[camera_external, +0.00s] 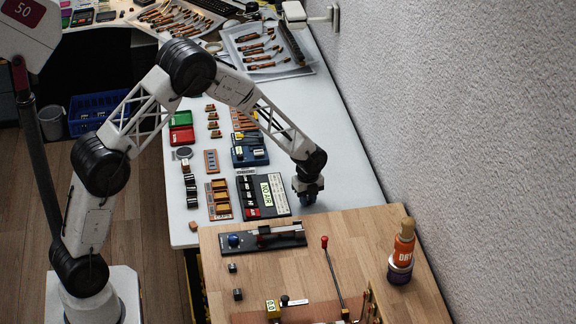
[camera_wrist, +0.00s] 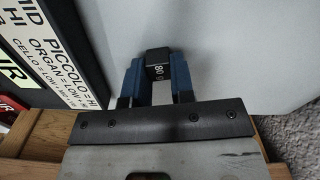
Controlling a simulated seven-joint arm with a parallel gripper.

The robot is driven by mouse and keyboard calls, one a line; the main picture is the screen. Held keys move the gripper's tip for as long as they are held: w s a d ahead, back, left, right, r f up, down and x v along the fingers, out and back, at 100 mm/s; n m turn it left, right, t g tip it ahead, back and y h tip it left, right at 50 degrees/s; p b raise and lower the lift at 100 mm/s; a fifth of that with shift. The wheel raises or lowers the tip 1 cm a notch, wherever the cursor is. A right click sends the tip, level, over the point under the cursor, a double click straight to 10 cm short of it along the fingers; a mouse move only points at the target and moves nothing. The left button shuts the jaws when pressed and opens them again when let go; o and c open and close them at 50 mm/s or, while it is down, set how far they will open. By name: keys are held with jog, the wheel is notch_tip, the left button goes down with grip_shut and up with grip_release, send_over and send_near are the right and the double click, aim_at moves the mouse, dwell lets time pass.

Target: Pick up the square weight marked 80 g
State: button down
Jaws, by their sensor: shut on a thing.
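A small dark square weight (camera_wrist: 158,66) with "80 g" in white shows in the wrist view between my fingertips. My gripper (camera_wrist: 158,76) has its two blue fingers closed on the weight's sides. In the external view my gripper (camera_external: 306,195) is low over the white table, just right of the black labelled board. The weight is too small to make out there. I cannot tell whether it touches the table.
The black labelled board (camera_external: 262,196) lies close to my gripper's left. The wooden bench (camera_external: 350,240) stands in front, with a DRY bottle (camera_external: 402,255) at its right. White table (camera_external: 335,160) is bare to the right, up to the wall.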

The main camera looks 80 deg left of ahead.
jog(key=shift+r, duration=0.1)
jog(key=shift+r, duration=0.7)
notch_tip(320, 180, up, 2)
jog(key=shift+r, duration=0.1)
jog(key=s+d, duration=0.2)
jog(key=s, duration=0.2)
jog(key=s+d, duration=0.2)
jog(key=s, duration=0.3)
jog(key=s+d+r, duration=0.1)
jog(key=s+d, duration=0.1)
jog(key=s, duration=0.3)
jog(key=shift+s+d+r, duration=0.1)
jog(key=shift+s+d, duration=0.15)
jog(key=shift+d, duration=0.1)
